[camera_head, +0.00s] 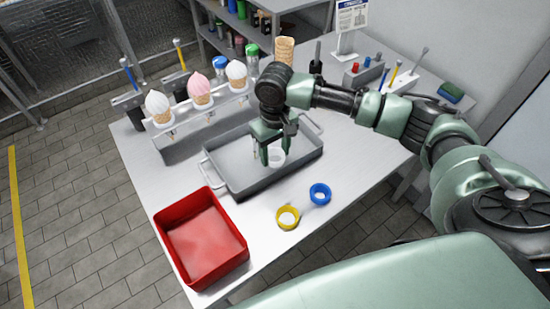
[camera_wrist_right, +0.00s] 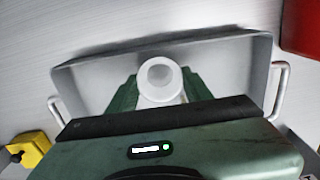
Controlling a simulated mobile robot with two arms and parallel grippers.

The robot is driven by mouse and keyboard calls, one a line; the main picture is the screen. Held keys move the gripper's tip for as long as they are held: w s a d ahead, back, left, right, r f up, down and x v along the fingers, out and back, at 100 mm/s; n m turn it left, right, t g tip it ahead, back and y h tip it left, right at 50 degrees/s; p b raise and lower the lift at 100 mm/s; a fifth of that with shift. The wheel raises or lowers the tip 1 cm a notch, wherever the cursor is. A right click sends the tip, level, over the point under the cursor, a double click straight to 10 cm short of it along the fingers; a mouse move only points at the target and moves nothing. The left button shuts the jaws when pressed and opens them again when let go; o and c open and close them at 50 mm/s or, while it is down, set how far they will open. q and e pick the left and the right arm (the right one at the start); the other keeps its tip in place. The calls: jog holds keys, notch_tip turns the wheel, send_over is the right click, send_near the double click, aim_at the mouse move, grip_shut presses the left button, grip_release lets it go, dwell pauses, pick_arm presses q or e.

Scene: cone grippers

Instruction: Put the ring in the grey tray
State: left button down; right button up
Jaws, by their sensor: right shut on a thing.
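A white ring (camera_head: 278,159) is between the fingers of my right gripper (camera_head: 271,153), which is shut on it. In the right wrist view the white ring (camera_wrist_right: 160,94) shows between the two green fingers. Gripper and ring are over the inside of the grey tray (camera_head: 228,166), right of its middle in the head view. I cannot tell whether the ring touches the tray floor. The tray also shows behind the ring in the right wrist view (camera_wrist_right: 225,65). My left gripper is not in view.
A yellow ring (camera_head: 279,218) and a blue ring (camera_head: 327,192) lie on the table in front of the tray. A red bin (camera_head: 203,245) stands at the front left. A rack with several ice cream cones (camera_head: 201,91) stands behind the tray.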

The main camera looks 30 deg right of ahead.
aim_at(275, 167)
notch_tip(275, 167, down, 3)
jog(key=shift+f, duration=0.1)
dwell(0.3)
jog(key=o, duration=1.3)
jog(key=shift+f, duration=0.1)
notch_tip(275, 167, up, 12)
jog(key=shift+b, duration=0.45)
